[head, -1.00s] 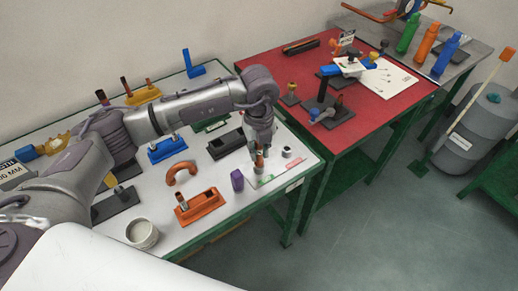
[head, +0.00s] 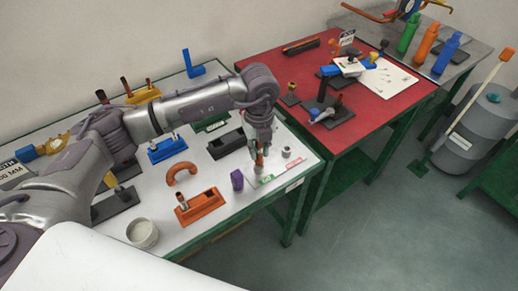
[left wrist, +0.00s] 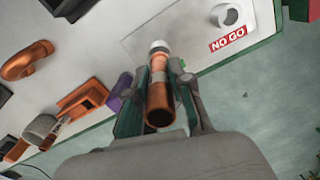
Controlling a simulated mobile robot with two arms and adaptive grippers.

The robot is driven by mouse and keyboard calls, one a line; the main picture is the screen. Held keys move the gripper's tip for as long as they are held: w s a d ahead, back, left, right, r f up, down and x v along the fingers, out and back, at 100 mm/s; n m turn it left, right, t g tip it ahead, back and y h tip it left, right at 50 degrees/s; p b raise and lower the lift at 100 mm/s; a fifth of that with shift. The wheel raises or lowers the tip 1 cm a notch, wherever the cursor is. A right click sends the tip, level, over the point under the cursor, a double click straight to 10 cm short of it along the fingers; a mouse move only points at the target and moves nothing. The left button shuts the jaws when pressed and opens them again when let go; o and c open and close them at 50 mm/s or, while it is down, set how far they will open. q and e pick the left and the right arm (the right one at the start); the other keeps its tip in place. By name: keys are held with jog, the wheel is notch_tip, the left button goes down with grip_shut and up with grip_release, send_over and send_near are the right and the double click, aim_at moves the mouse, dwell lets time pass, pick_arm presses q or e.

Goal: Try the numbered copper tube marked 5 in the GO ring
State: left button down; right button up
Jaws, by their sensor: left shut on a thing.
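My left gripper (head: 262,145) is shut on a copper tube (head: 260,160) and points down over the right end of the white table. In the left wrist view the copper tube (left wrist: 159,92) lies between the gripper's fingers (left wrist: 158,105). Its open near end faces the camera, and no number is readable. A pale GO ring (left wrist: 158,46) shows at the tube's far end, beside the green label (head: 264,178). I cannot tell whether the tube is inside it or only touching it. The NO GO ring (left wrist: 230,15) stands apart, empty, by its red label. My right gripper is not in view.
A purple block (head: 237,180), an orange holder (head: 202,207), a copper arch (head: 182,172) and a black tray (head: 226,145) stand left of the gripper. A grey cup (head: 142,233) is near the front edge. The red table (head: 300,70) lies behind.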

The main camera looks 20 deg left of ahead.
pick_arm(q)
jog(key=shift+r, duration=0.15)
jog(key=shift+r+p, duration=1.25)
jog(key=shift+r, duration=0.7)
jog(key=shift+a, duration=0.1)
